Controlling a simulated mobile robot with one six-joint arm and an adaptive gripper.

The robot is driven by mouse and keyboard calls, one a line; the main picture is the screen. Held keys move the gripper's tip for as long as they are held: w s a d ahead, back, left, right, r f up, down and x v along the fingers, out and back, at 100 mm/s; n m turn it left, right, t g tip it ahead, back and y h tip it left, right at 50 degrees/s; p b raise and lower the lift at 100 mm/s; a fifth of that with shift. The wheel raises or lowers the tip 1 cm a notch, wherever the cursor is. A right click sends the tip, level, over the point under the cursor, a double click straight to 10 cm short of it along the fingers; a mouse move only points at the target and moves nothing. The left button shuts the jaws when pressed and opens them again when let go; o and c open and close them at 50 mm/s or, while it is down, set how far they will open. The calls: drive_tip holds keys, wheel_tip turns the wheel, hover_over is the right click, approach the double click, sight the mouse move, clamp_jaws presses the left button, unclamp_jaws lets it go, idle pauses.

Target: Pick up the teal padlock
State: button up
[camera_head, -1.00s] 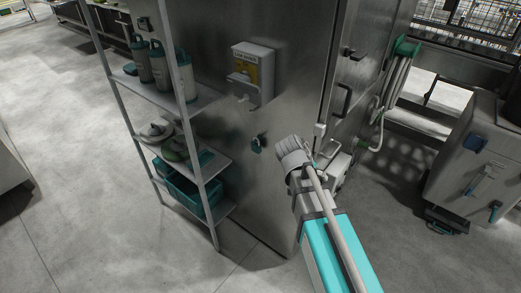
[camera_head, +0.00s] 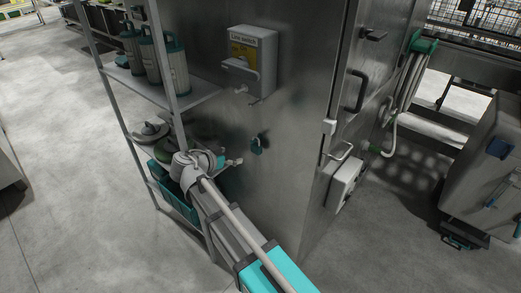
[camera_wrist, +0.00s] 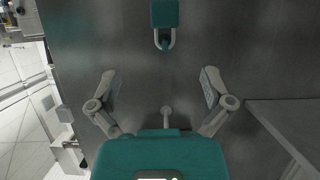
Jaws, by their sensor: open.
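The teal padlock (camera_head: 257,145) hangs against the grey metal wall of the cabinet (camera_head: 290,110), below the switch box. In the wrist view, which looks upside down, the padlock (camera_wrist: 165,14) is at the top edge, its pale shackle pointing down the picture. My gripper (camera_head: 236,162) is beside the wall, left of and slightly below the padlock in the head view. In the wrist view, the fingers of my gripper (camera_wrist: 158,88) are spread wide with nothing between them. The padlock lies beyond the fingertips, apart from them.
A shelf rack (camera_head: 195,97) with green-lidded canisters (camera_head: 172,65) stands left, close to my arm. A switch box (camera_head: 250,60) with a yellow label sticks out above the padlock. A door handle (camera_head: 355,92) and white box (camera_head: 344,182) are right.

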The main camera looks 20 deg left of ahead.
drive_tip(key=shift+s+a, duration=0.15)
drive_tip(key=shift+a, duration=0.35)
drive_tip(key=shift+d, duration=0.1)
drive_tip(key=b, duration=0.3)
approach(254, 148)
drive_tip(key=x, duration=0.4)
drive_tip(key=shift+f, duration=0.2)
drive_tip(key=shift+w+d+f, duration=0.1)
drive_tip(key=shift+w+d, duration=0.1)
drive_tip(key=shift+w, duration=0.3)
drive_tip(key=shift+w, duration=0.1)
drive_tip(key=shift+b+x, duration=1.1)
drive_tip(key=shift+x, duration=1.45)
